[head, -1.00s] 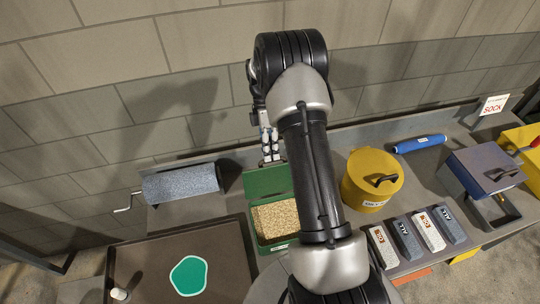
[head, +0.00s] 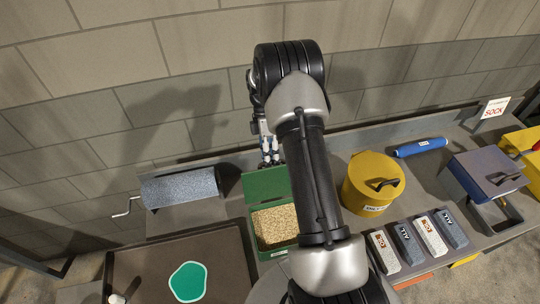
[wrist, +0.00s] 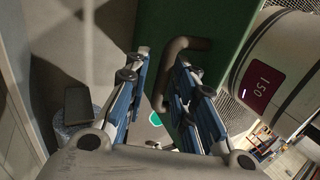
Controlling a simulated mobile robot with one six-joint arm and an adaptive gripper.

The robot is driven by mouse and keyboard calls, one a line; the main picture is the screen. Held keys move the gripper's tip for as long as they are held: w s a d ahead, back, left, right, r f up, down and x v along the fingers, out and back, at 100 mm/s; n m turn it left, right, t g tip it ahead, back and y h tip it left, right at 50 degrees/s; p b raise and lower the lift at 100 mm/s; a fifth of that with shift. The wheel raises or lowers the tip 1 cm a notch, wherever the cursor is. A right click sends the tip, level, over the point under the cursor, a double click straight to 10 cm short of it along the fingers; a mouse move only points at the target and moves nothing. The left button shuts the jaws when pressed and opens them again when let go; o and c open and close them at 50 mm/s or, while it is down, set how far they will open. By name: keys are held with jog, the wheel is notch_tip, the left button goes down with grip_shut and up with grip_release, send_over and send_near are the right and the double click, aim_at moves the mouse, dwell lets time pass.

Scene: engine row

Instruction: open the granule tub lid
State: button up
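The granule tub (head: 292,240) is a green box on the bench, with tan granules (head: 275,224) showing inside. Its green lid (head: 266,186) is swung up and back at the far side of the box, so the tub stands open. My gripper (head: 268,157) is just behind the lid's upper edge. In the wrist view, the gripper (wrist: 163,100) is open with its fingers apart and nothing held between them. The green lid (wrist: 215,30) and its dark handle (wrist: 185,44) show close by the fingers. Contact between finger and handle is unclear.
A grey speckled roll with a crank (head: 180,188) is left of the tub. A yellow bucket (head: 370,184) and several small boxes (head: 411,241) stand to its right, beyond my arm. A blue roll (head: 421,147) lies farther back. A wall runs close behind the bench.

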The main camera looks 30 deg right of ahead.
jog(key=shift+o, duration=0.5)
jog(key=shift+s+r, duration=0.1)
jog(key=shift+r, duration=0.05)
jog(key=v, duration=1.2)
